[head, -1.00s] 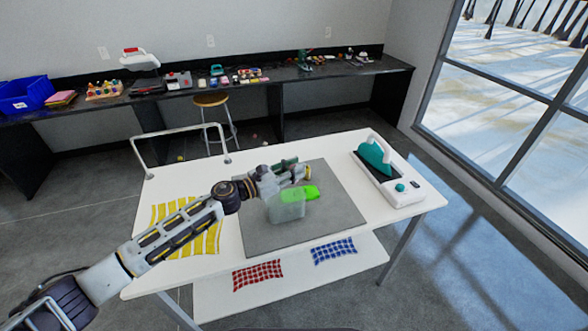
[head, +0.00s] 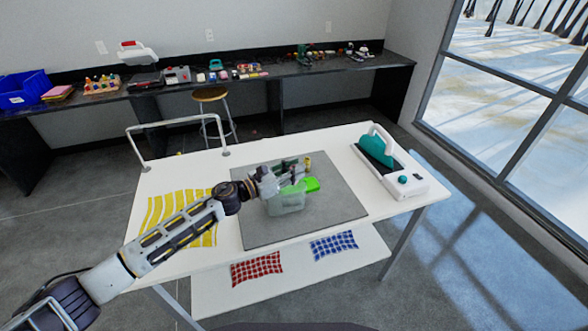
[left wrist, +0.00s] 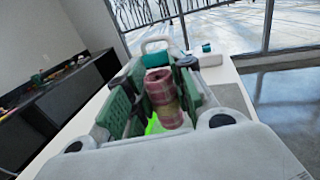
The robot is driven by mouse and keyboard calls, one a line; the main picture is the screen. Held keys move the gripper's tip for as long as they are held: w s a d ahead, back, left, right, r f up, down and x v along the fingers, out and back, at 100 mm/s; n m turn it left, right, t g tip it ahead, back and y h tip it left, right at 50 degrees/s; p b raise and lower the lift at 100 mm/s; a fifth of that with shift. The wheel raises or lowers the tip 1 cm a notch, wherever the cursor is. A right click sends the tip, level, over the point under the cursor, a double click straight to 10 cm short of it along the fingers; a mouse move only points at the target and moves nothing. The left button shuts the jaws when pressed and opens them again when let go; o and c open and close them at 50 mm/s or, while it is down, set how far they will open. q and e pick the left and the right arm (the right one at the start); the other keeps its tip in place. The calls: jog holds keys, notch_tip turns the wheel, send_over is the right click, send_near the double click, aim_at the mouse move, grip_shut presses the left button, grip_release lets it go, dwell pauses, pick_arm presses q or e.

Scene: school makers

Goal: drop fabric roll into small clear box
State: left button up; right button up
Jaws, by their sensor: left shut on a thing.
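A clear box (head: 287,204) stands on the grey mat on the white table. A bright green piece (head: 312,184) shows at its upper right; I cannot tell whether it is a lid. My left gripper (head: 292,168) is over the box. In the left wrist view, its green-padded fingers (left wrist: 155,95) are shut on a red and pink plaid fabric roll (left wrist: 164,100). Bright green shows below the roll there. In the head view the roll is mostly hidden by the fingers. My right gripper is not in view.
The grey mat (head: 325,220) has bare room in front and right of the box. A teal and white machine (head: 390,165) stands at the table's right. Yellow striped cloth (head: 160,205) lies left, under my arm.

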pick_arm(q)
jog(key=shift+f, duration=0.45)
dwell(0.4)
jog(key=o, duration=0.9)
jog(key=shift+a, duration=0.1)
jog(key=shift+v, duration=5.9)
